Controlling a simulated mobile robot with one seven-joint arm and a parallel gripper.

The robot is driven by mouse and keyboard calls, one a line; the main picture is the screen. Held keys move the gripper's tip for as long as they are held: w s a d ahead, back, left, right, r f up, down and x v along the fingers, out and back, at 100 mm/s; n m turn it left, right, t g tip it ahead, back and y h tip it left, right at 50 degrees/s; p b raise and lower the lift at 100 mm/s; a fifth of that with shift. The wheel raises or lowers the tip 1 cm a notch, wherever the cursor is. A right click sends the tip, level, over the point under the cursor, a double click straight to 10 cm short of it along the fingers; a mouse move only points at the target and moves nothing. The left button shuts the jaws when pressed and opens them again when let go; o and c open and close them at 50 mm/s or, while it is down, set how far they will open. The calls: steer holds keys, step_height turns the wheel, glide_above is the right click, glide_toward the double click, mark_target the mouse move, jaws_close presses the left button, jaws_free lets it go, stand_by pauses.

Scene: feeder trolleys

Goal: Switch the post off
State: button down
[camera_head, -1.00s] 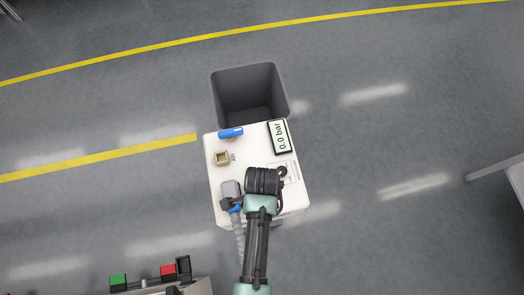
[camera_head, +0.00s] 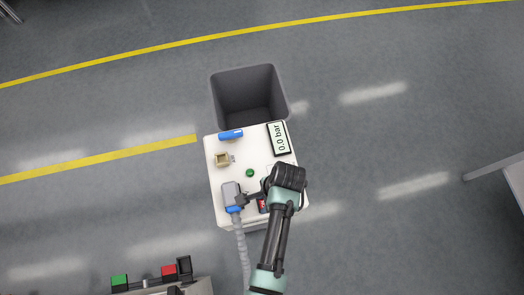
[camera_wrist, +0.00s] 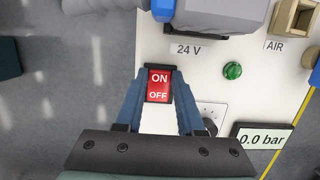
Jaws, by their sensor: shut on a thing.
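The post (camera_head: 217,178) is a white-topped box in the middle of the head view. Its red ON/OFF rocker switch (camera_wrist: 158,84) sits in a black frame in the wrist view. A bit of the red shows in the head view too, beside my arm. My gripper (camera_wrist: 157,76) has one blue finger on each side of the switch and is shut on it. Which half of the rocker is pressed in, I cannot tell. A green lamp (camera_wrist: 233,70) is next to it; whether it is lit is unclear. The display (camera_wrist: 263,138) reads 0.0 bar.
A grey plug (camera_head: 231,192) with a hose sits in the 24 V socket close to my gripper. A brass AIR fitting (camera_head: 222,159), a blue handle (camera_head: 231,134) and a black knob (camera_wrist: 209,123) are also on the top. An open grey bin (camera_head: 248,98) stands behind.

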steer(key=shift+w+d+g+y, duration=0.1)
steer(key=shift+d+g+y, duration=0.05)
steer(key=shift+y, duration=0.4)
steer(key=shift+d+g+y, duration=0.1)
steer(key=shift+g+y, duration=0.05)
steer(key=shift+y, duration=0.4)
steer(key=c, duration=0.5)
jaws_free()
steer(key=shift+r, duration=0.1)
steer(key=v, duration=1.3)
